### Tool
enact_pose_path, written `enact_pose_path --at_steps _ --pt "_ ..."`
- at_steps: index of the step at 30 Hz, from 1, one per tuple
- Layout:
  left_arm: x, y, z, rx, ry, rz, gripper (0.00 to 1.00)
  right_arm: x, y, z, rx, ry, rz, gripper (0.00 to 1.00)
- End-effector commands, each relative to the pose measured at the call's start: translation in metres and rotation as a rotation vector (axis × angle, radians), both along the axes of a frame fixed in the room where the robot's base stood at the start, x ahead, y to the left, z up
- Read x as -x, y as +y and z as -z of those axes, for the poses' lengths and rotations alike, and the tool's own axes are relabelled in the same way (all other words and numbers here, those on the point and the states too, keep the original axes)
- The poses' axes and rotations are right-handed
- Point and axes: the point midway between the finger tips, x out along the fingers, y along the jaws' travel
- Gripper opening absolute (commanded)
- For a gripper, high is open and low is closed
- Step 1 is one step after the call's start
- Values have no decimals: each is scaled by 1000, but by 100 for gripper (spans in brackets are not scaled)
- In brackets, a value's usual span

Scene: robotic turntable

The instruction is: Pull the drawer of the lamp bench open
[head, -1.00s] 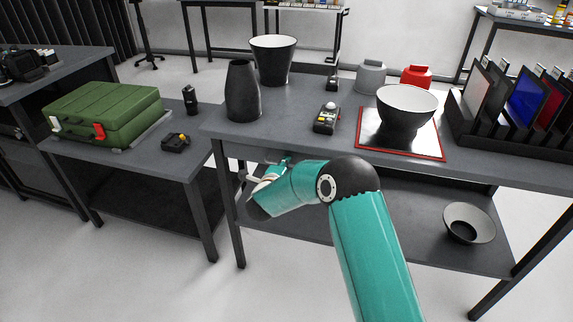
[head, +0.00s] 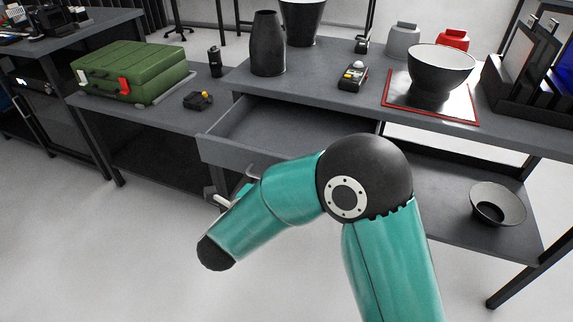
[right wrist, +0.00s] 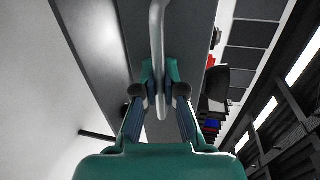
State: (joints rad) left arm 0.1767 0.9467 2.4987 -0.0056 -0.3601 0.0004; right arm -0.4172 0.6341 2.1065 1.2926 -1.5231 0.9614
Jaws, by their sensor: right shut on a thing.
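The lamp bench (head: 310,88) has a grey drawer (head: 226,152) under its dark top. The drawer is pulled out, and its empty-looking inside shows behind the front panel. My right gripper (head: 232,194) is at the drawer front, mostly hidden behind my teal arm in the head view. In the right wrist view, my right gripper (right wrist: 158,92) is shut on the drawer's metal bar handle (right wrist: 157,35), which passes between its fingers. My left gripper is not in view.
On the bench top stand a dark vase (head: 267,45), a button box (head: 352,76) and a bowl (head: 441,68) on a red-edged plate. Another bowl (head: 497,204) is on the lower shelf. A green case (head: 130,70) lies on the side table. The floor in front is clear.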

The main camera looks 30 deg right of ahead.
Motion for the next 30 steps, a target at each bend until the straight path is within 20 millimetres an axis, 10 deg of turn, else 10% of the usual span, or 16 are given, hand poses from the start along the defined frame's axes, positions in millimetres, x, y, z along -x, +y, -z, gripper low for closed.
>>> enact_pose_path --at_steps 20,25,30 --pt "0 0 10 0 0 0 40 27 30 3 -5 7 -1 0" --pt "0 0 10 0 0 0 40 27 30 2 -4 6 0 32" --pt "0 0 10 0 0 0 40 27 29 1 -3 3 1 35"
